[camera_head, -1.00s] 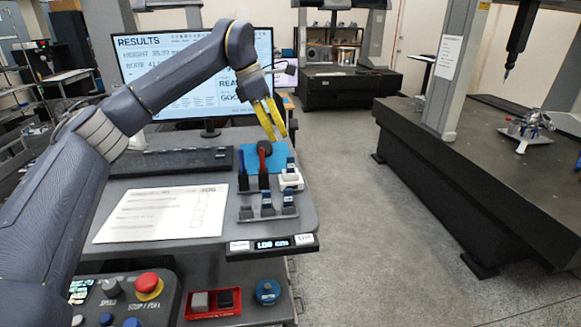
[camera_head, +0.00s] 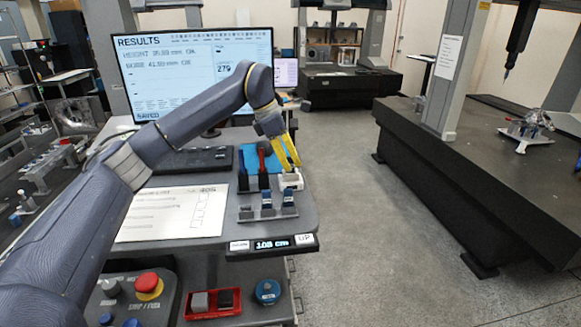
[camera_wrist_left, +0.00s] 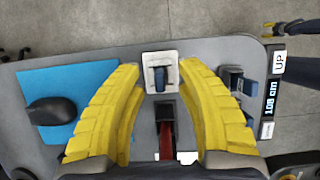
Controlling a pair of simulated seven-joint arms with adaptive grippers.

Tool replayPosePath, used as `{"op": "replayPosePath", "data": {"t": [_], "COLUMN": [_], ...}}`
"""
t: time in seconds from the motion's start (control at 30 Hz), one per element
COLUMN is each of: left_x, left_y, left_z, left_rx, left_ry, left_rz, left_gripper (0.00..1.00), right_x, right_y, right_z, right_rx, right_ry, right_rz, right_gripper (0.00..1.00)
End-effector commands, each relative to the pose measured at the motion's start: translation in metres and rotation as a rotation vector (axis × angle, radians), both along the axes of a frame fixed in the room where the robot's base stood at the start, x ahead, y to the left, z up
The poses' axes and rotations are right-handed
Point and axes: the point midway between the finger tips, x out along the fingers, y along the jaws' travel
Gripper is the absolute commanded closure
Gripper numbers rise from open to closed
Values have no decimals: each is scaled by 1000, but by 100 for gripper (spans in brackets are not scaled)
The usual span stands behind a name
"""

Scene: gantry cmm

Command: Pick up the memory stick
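The likely memory stick, a small dark blue piece (camera_wrist_left: 160,76), stands in a white square holder (camera_wrist_left: 172,57) at the desk edge in the left wrist view. In the head view the white holder (camera_head: 291,182) is at the desk's right edge, and my fingers cover most of the stick. My left gripper (camera_head: 290,166) has its yellow fingers apart above the holder. In the left wrist view the open fingertips (camera_wrist_left: 161,70) are on either side of the stick, with gaps, and hold nothing.
A black-and-red tool (camera_head: 263,165) stands close left of the holder; a blue mat (camera_wrist_left: 60,100) with a dark mouse lies beyond. A grey rack (camera_head: 267,213) with blue-topped pieces is in front. A monitor (camera_head: 190,75) stands behind. Right of the desk is open floor.

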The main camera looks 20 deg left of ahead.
Motion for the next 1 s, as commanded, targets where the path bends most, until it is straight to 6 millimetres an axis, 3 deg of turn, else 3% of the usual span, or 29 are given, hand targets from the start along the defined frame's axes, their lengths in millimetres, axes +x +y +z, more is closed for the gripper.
{"op": "replayPosePath", "data": {"t": [0.37, 0.67, 1.0], "left_x": [1, 1, 1], "left_y": [-2, -2, -1], "left_z": [-5, -4, -4], "left_rx": [0, 0, 0], "left_ry": [0, 0, 0], "left_rz": [0, 0, 1], "left_gripper": [64, 99, 100], "right_x": [0, 0, 0], "right_y": [0, 0, -1], "right_z": [0, 0, 0], "right_rx": [0, 0, -1], "right_ry": [0, 0, 0], "right_rz": [0, 0, 0], "right_gripper": [56, 56, 56]}}
